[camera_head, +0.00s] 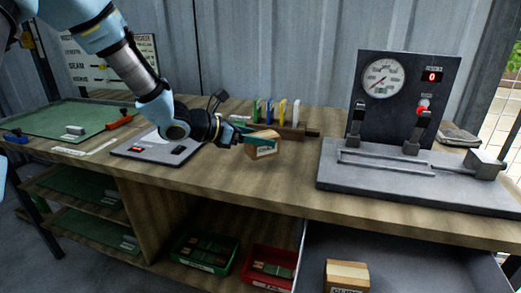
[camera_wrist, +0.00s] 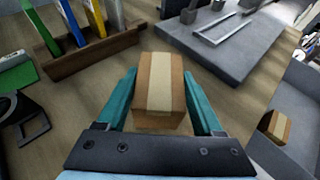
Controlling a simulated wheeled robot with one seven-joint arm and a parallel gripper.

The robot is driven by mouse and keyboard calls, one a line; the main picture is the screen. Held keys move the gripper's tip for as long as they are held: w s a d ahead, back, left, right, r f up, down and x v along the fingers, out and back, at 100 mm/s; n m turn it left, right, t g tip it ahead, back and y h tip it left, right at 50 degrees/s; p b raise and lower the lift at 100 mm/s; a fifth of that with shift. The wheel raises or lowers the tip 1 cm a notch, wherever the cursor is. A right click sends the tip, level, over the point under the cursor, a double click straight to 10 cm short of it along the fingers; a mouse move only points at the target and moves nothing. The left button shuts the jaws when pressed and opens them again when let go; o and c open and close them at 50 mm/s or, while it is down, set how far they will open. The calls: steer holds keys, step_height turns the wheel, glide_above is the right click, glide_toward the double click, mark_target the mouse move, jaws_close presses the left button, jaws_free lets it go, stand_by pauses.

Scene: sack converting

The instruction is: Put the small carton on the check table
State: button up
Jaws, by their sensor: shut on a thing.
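My gripper (camera_head: 246,140) is shut on a small brown carton (camera_head: 264,151) with a pale tape strip and a white label. In the wrist view the carton (camera_wrist: 158,85) sits between the two teal fingers of my gripper (camera_wrist: 160,78). The carton is over the wooden bench (camera_head: 225,176), near its middle; I cannot tell whether it touches the top. No surface is clearly marked as the check table. A flat grey plate with a small red display (camera_head: 155,148) lies to the left, and a grey gauge stand (camera_head: 415,185) stands to the right.
A wooden rack with coloured upright pieces (camera_wrist: 80,48) is just behind the carton. A second taped carton (camera_head: 347,276) sits low in a grey bay. Green (camera_head: 203,252) and red (camera_head: 268,268) bins stand below. Bare bench separates the carton from the gauge stand.

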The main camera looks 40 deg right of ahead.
mark_target(259, 149)
step_height(259, 149, down, 4)
steer(key=shift+r, duration=0.2)
steer(key=o, duration=1.4)
steer(key=b+v, duration=0.1)
steer(key=v, duration=1.1)
steer(key=shift+r, duration=0.1)
steer(key=shift+a, duration=0.1)
